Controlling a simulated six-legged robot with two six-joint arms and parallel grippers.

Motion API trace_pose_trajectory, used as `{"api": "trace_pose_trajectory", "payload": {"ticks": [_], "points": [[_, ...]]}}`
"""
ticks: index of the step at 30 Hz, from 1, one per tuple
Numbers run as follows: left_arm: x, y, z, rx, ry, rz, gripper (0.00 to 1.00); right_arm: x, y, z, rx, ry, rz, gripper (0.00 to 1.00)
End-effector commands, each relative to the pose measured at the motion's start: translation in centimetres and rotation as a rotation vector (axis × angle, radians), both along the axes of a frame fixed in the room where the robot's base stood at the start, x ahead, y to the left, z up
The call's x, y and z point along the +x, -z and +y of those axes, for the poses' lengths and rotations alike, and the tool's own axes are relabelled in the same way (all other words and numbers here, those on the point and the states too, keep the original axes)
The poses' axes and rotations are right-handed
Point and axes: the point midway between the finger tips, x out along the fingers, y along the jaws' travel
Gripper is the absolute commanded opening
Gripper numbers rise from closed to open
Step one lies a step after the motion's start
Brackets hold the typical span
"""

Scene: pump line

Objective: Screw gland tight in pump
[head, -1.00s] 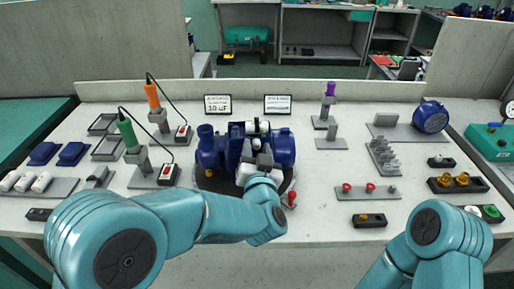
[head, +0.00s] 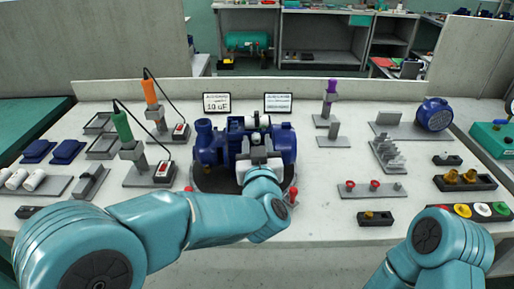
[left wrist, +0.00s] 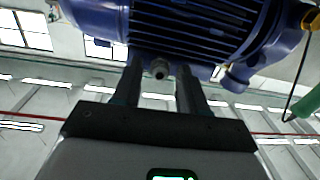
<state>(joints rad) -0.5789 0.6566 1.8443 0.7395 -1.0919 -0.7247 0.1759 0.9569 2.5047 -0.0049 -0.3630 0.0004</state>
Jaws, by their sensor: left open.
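The blue pump (head: 210,148) stands on a dark round plate in the middle of the bench. Its ribbed blue body also fills the top of the left wrist view (left wrist: 195,25). A small grey round fitting, which looks like the gland (left wrist: 160,68), projects from the pump's underside in that view. My left gripper (left wrist: 160,85) is open, with one dark finger on each side of the fitting and visible gaps between. In the head view my left gripper (head: 258,155) is at the pump's near side, and the gland is hidden there. My right gripper is out of view.
Green (head: 122,125) and orange (head: 150,92) handled tools stand at left. Red parts (head: 375,185) sit on a grey rack at right, near brass fittings (head: 466,177). A blue motor (head: 434,114) stands behind them. Bare bench lies between pump and rack.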

Motion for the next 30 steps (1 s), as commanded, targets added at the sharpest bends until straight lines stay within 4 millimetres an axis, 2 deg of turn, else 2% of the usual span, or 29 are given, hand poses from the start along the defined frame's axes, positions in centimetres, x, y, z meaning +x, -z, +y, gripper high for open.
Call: {"api": "trace_pose_trajectory", "payload": {"ticks": [1,6,17,20,26,30], "points": [[0.0,0.6,0.0,-0.048,0.000,-0.006,0.42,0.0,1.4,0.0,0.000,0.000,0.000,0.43],[0.0,0.5,0.0,-0.192,0.001,-0.015,0.42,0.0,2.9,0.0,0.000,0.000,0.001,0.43],[0.0,0.1,0.0,-0.235,0.001,-0.017,0.42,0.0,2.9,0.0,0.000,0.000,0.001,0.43],[0.0,0.4,0.0,-0.276,0.001,-0.020,0.42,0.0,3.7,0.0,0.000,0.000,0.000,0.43],[0.0,0.5,0.0,-0.465,0.001,-0.034,0.42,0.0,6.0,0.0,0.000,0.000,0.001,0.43],[0.0,0.2,-0.1,-0.477,0.001,-0.030,0.42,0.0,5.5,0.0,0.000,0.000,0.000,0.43]]}}
